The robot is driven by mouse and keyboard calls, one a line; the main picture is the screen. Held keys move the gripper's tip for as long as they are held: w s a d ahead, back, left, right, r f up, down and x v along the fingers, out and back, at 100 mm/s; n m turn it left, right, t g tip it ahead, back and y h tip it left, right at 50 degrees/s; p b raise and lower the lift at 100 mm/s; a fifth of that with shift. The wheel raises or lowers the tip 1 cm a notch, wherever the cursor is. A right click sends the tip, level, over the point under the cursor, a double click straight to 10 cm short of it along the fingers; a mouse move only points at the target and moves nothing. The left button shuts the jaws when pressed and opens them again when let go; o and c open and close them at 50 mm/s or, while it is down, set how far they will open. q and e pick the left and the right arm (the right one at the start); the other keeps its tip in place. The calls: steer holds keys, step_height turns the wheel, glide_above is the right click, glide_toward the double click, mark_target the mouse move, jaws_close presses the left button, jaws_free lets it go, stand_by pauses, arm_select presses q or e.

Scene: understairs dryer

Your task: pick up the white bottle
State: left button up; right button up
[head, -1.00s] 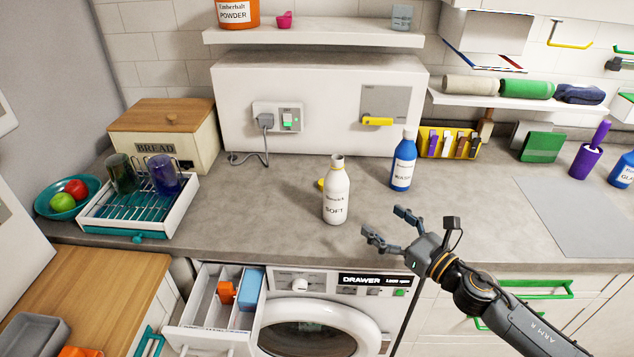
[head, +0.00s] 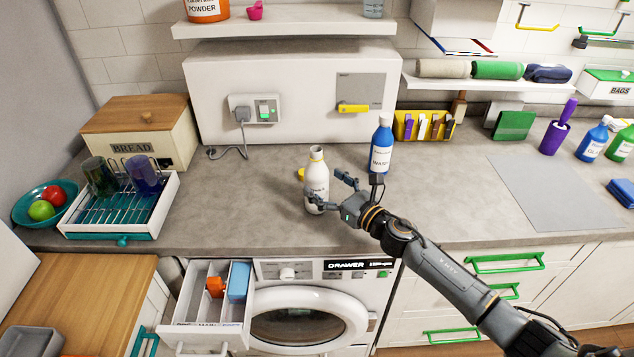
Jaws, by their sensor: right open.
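The white bottle (head: 317,172) stands upright on the grey counter, without a cap on its neck. A small yellow thing (head: 301,174) sits just behind it, partly hidden. My right gripper (head: 328,188) is open at the bottle's right side. One finger reaches across the front of the bottle's lower body and the other is at its right, towards the back. I cannot tell whether the fingers touch it. My left gripper is not in view.
A blue bottle (head: 381,146) stands close behind my right gripper. A dish rack (head: 120,214) with cups is at the left. An open detergent drawer (head: 208,309) juts out below the counter.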

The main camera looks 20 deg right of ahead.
mark_target(325, 184)
steer(key=x, duration=0.2)
steer(key=shift+w+a, duration=0.25)
steer(key=shift+w+a+f, duration=0.1)
steer(key=shift+w+a, duration=0.05)
steer(key=shift+w, duration=0.15)
steer(key=shift+s, duration=0.1)
steer(key=shift+c, duration=0.4)
steer(key=c, duration=1.4)
steer(key=shift+c, duration=0.8)
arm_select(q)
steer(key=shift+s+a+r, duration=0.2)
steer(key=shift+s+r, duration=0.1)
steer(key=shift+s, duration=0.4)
arm_select(e)
steer(key=shift+r, duration=0.25)
